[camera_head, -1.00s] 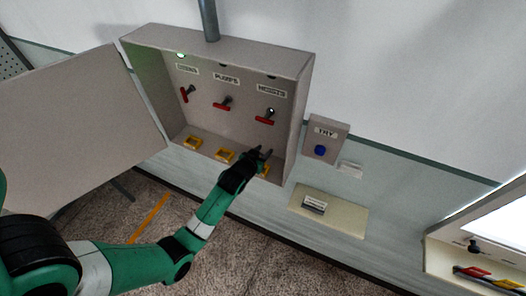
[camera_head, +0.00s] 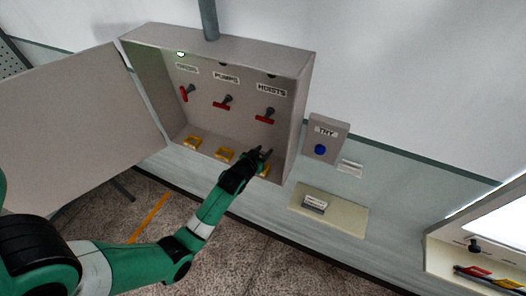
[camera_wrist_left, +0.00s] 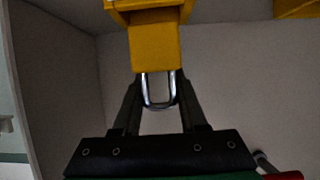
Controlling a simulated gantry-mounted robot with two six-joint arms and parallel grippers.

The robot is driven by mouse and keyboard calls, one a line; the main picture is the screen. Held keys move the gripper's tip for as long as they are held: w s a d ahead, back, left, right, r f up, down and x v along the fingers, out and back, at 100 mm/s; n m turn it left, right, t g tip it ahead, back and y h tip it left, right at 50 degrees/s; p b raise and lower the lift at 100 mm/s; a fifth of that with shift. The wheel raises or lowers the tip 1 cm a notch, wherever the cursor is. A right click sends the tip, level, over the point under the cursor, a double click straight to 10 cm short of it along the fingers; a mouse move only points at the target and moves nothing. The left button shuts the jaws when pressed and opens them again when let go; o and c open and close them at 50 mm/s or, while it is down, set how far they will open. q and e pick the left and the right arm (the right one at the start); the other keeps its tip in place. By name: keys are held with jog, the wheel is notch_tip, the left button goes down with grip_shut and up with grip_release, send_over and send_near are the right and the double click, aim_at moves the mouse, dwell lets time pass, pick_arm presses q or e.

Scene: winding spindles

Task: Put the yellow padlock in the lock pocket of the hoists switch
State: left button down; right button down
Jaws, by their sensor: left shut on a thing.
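The hoists switch (camera_head: 266,116) has a red handle under the HOISTS label, at the right inside the open grey box. My left gripper (camera_head: 265,154) is below it, at the box's lower right. In the left wrist view my left gripper (camera_wrist_left: 158,95) is shut on the yellow padlock (camera_wrist_left: 155,45), with the metal shackle between the fingers. The padlock's far end meets the yellow lock pocket (camera_wrist_left: 118,12) at the top of the picture. I cannot tell how far inside it is. In the head view yellow (camera_head: 265,170) shows beside the fingers, mostly hidden. My right gripper is not in view.
Two other yellow pockets (camera_head: 192,142) (camera_head: 224,154) sit on the box's bottom ledge, under two more red-handled switches. The box's right wall (camera_head: 296,125) is close to my gripper. A TRY box (camera_head: 326,138) with a blue button is to the right.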

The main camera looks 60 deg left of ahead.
pick_arm(q)
jog(key=shift+f+b, duration=1.2)
jog(key=shift+f, duration=0.2)
jog(key=shift+c, duration=1.8)
grip_release()
jog(key=p+v, duration=0.1)
jog(key=v, duration=1)
jog(key=shift+s+d, duration=0.2)
jog(key=shift+s, duration=0.05)
jog(key=shift+r, duration=0.15)
